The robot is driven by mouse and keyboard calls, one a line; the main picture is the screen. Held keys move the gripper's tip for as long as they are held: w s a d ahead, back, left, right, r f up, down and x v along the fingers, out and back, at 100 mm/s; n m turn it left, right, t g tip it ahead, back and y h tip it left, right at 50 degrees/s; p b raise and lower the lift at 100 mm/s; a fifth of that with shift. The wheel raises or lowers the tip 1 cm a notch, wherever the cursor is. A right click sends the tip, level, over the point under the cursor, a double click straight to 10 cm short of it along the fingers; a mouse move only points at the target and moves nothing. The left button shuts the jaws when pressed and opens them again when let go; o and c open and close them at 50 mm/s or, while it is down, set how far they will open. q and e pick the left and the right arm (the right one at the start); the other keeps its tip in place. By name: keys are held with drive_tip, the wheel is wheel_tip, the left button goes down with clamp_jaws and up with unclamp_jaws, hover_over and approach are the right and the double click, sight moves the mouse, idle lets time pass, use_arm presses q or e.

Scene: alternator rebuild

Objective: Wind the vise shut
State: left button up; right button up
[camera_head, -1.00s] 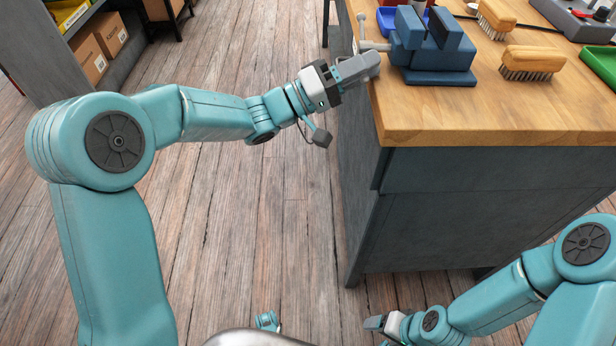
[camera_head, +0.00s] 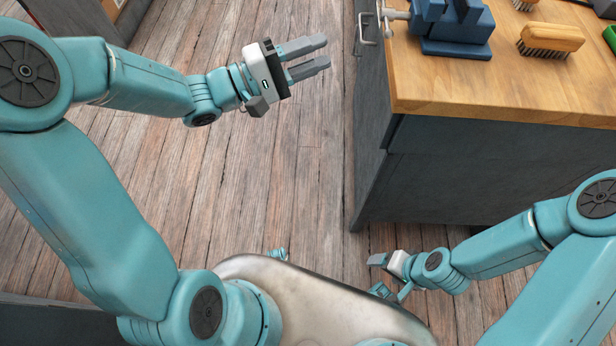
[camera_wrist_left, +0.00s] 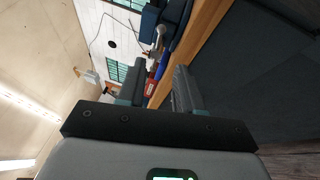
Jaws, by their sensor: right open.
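The blue vise (camera_head: 455,28) stands on the wooden bench top near its left edge, partly cut off by the top of the head view. Its metal screw and handle (camera_head: 393,15) stick out to the left past the bench edge. In the left wrist view the vise handle (camera_wrist_left: 156,42) shows beyond the fingers. My left gripper (camera_head: 325,53) is open and empty, left of the bench and clear of the handle. My right gripper (camera_head: 378,261) is low in front of the bench, near my base, and holds nothing that I can see.
A wooden brush (camera_head: 550,38) lies right of the vise. The plank floor (camera_head: 290,150) left of the bench is clear.

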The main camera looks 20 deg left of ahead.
use_arm(q)
drive_tip(key=d+f+n+g+y+p, duration=0.1)
drive_tip(key=d+n+y+p, duration=0.15)
drive_tip(key=p, duration=0.45)
drive_tip(key=d+f+n+y+p, duration=0.15)
drive_tip(key=d+p, duration=0.25)
drive_tip(key=p, duration=0.4)
drive_tip(key=s+a+f+m+g+y+p, duration=0.1)
drive_tip(key=s+f+m+g+y+p, duration=0.3)
drive_tip(key=s+f+g, duration=0.4)
drive_tip(key=shift+s+a+f+m+g+y, duration=0.3)
drive_tip(key=shift+s+f+m+y, duration=0.7)
drive_tip(key=shift+s+f, duration=2.65)
drive_tip(key=shift+w+f, duration=0.5)
drive_tip(key=shift+w, duration=0.05)
